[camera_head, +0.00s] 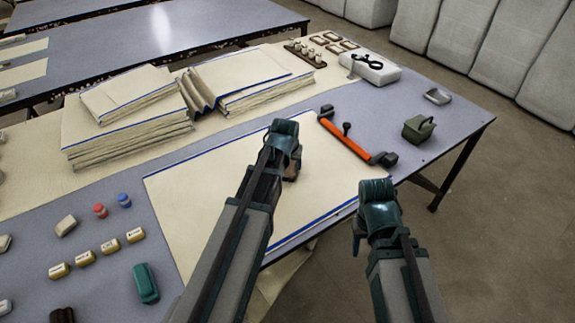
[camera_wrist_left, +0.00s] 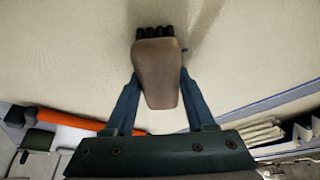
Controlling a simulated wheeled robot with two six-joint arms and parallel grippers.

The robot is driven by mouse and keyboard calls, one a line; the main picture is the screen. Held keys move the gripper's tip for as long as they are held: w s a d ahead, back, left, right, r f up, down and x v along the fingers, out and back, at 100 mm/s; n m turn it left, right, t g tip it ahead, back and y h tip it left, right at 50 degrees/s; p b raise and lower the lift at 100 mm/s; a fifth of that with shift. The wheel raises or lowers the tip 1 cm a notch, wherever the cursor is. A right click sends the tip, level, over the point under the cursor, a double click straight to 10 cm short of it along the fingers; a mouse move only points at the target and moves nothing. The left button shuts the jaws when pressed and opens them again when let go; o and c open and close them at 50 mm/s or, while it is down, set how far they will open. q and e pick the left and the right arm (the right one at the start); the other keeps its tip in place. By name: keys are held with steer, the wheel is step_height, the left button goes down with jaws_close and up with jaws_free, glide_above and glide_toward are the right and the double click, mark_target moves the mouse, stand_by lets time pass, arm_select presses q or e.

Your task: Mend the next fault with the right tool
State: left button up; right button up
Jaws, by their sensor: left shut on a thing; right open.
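A cream cloth with a blue edge line (camera_head: 210,185) lies flat on the grey table. My left gripper (camera_head: 287,148) is over the cloth and shut on a brown handled tool (camera_head: 292,170). In the left wrist view the tool (camera_wrist_left: 158,75) sits between the two blue fingers, with dark, rounded or bristle-like parts at its far end. I cannot tell whether it touches the cloth. No fault is clearly visible on the cloth. My right gripper (camera_head: 374,207) is open and empty at the table's front edge, right of the cloth.
An orange bar with dark ends (camera_head: 345,138) lies at the cloth's right edge. A green container (camera_head: 418,128) stands beyond it. Folded cloth stacks (camera_head: 125,115) are at the back. Labelled blocks (camera_head: 85,258), a teal item (camera_head: 146,284) and red and blue caps lie left.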

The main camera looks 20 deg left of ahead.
arm_select(q)
steer(key=shift+w+d, duration=0.55)
steer(key=shift+w, duration=0.15)
steer(key=shift+w+d, duration=0.5)
steer(key=shift+w, duration=0.2)
steer(key=shift+s, duration=0.1)
steer(key=shift+s+a+f, duration=0.1)
steer(key=shift+s+a, duration=0.6)
steer(key=shift+s, duration=0.15)
steer(key=shift+s+a, duration=0.65)
steer(key=shift+s, duration=0.2)
steer(key=shift+s, duration=0.1)
steer(key=shift+s+a, duration=1.3)
steer(key=shift+s, duration=0.2)
steer(key=shift+f, duration=0.1)
steer(key=shift+w+d, duration=0.7)
steer(key=shift+w, duration=0.2)
steer(key=shift+w+d, duration=0.65)
steer(key=shift+w, duration=0.2)
